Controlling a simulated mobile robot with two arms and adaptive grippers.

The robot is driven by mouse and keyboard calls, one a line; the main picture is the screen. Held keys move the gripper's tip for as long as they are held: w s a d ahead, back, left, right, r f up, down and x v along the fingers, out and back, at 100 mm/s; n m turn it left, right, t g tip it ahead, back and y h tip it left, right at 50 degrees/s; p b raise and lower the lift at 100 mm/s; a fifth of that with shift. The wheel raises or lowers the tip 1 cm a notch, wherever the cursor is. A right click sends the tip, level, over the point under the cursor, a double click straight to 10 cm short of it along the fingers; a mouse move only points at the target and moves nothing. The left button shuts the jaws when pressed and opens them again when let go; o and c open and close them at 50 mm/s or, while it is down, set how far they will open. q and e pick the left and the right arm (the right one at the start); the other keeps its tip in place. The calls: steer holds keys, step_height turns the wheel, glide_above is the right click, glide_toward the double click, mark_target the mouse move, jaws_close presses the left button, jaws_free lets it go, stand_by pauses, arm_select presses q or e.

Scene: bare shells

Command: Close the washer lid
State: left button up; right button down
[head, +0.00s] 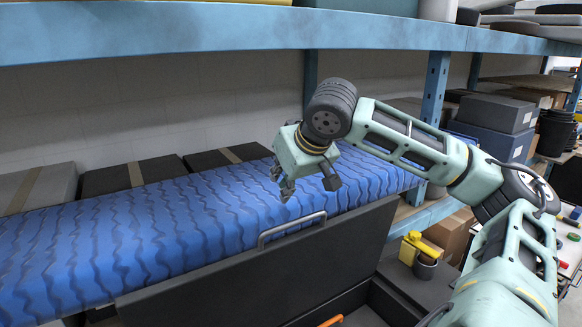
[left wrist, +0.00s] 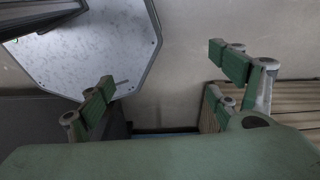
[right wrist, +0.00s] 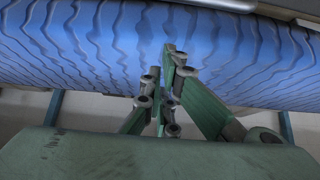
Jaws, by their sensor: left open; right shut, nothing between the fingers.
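The washer lid (head: 270,270) is a dark flat panel standing raised and tilted, with a metal bar handle (head: 292,229) along its upper edge. Below it, the dark open washer body (head: 400,300) shows at the bottom of the head view. My right gripper (head: 285,190) is shut and empty, above the lid's upper edge near the handle, apart from it in the head view. Its closed fingers (right wrist: 167,85) show in front of blue ribbed material in the right wrist view. My left gripper (left wrist: 165,85) is open and empty in the left wrist view; it is out of the head view.
A blue ribbed roll (head: 150,225) lies on the shelf behind the lid. A blue shelf beam (head: 230,28) crosses above. A yellow-topped can (head: 424,262) stands right of the lid. A grey angular plate (left wrist: 90,50) is near the left gripper.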

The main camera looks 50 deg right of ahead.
arm_select(q)
steer(key=f+b, duration=0.1)
steer(key=b, duration=0.1)
steer(key=w+f+b, duration=0.1)
steer(key=f, duration=0.1)
steer(key=w+f+b, duration=0.1)
steer(key=f+b, duration=0.1)
steer(key=shift+d+b, duration=0.3)
steer(key=shift+b, duration=0.05)
arm_select(e)
steer(key=s+f, duration=0.2)
steer(key=shift+s+a+f, duration=0.15)
steer(key=shift+a+f, duration=0.2)
steer(key=shift+f, duration=0.05)
